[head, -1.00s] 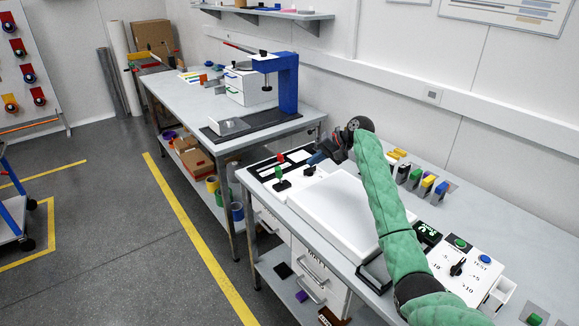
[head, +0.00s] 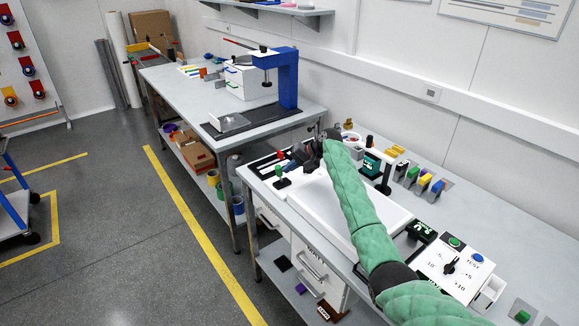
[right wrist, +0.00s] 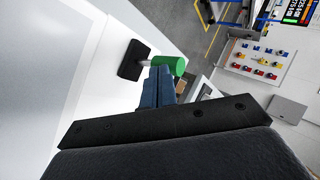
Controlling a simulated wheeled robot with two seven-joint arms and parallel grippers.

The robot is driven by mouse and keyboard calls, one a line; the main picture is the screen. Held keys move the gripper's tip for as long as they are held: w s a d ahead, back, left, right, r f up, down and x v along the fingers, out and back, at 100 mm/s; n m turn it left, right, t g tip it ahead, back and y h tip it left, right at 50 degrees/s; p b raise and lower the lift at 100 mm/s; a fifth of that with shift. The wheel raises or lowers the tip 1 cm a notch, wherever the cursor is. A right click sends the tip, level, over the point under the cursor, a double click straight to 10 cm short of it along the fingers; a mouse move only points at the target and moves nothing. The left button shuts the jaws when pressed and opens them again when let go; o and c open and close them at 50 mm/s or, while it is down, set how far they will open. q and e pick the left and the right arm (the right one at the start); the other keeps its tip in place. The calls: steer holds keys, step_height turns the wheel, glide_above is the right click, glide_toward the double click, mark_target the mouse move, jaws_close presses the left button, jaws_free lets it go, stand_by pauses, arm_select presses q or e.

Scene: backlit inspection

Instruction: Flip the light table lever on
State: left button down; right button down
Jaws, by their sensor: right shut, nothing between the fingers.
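The light table (head: 375,214) is a white slab on the near bench; I cannot tell whether it is lit. At its left end stands a green-knobbed lever (head: 279,172) on a black base. In the right wrist view the green lever (right wrist: 172,64) sticks out sideways from its black base (right wrist: 133,60). My right gripper (head: 290,160) is just behind and beside this lever. Its blue fingers (right wrist: 158,84) are shut and empty, with the tips right at the green knob; I cannot tell whether they touch. My left gripper is not in view.
A red-topped lever (head: 281,154) stands close behind the green one. A control box (head: 455,266) with buttons and a dial is at the right. Colored blocks (head: 424,182) line the bench's back.

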stand_by(0.3)
steer(key=shift+s+a+r+h+p, duration=0.1)
steer(key=shift+s+a+h+p, duration=0.1)
steer(key=shift+a+h+p, duration=0.2)
steer(key=shift+s+a+f+n+t+h+p, duration=0.2)
steer(key=shift+s+a+n+t+h+p, duration=0.2)
steer(key=shift+s+a+t+h+p, duration=0.45)
arm_select(q)
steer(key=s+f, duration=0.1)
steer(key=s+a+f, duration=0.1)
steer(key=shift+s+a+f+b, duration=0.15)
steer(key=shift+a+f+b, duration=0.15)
steer(key=shift+b, duration=0.05)
arm_select(e)
steer(key=shift+w+a+g, duration=0.1)
steer(key=shift+g, duration=0.15)
steer(key=shift+w+d+f, duration=0.15)
steer(key=shift+w+d, duration=0.25)
steer(key=shift+d, duration=0.25)
